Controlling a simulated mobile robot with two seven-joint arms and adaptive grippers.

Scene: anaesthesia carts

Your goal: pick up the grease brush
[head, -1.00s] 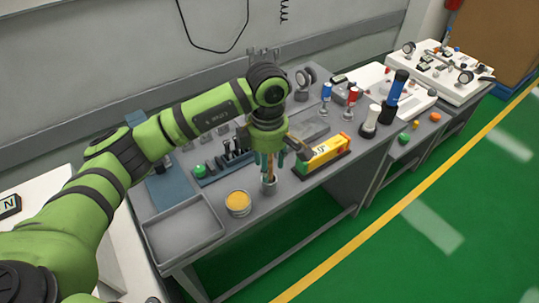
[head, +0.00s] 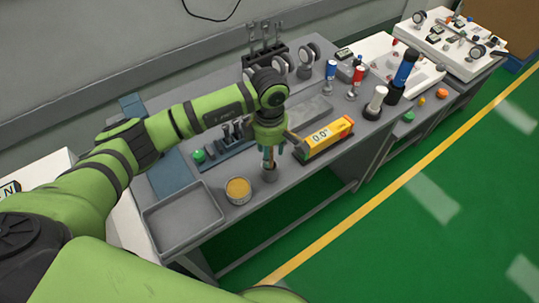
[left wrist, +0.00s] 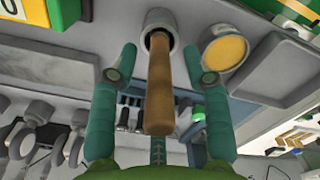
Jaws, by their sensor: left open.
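The grease brush shows as a wooden handle (left wrist: 160,85) standing up from a small grey cup (head: 269,173) on the bench. The cup also shows in the left wrist view (left wrist: 157,24). The brush's lower end is hidden inside the cup. My left gripper (head: 270,152) is directly above the cup, pointing down. Its teal fingers are open, one on each side of the handle, with a visible gap on both sides in the left wrist view (left wrist: 164,72). My right gripper is not in view.
A tin of yellow grease (head: 238,190) stands close left of the cup, beside an empty grey tray (head: 183,219). A yellow boxed instrument (head: 324,137) lies close right. A tool rack (head: 225,145) is behind. The bench's front edge is near the cup.

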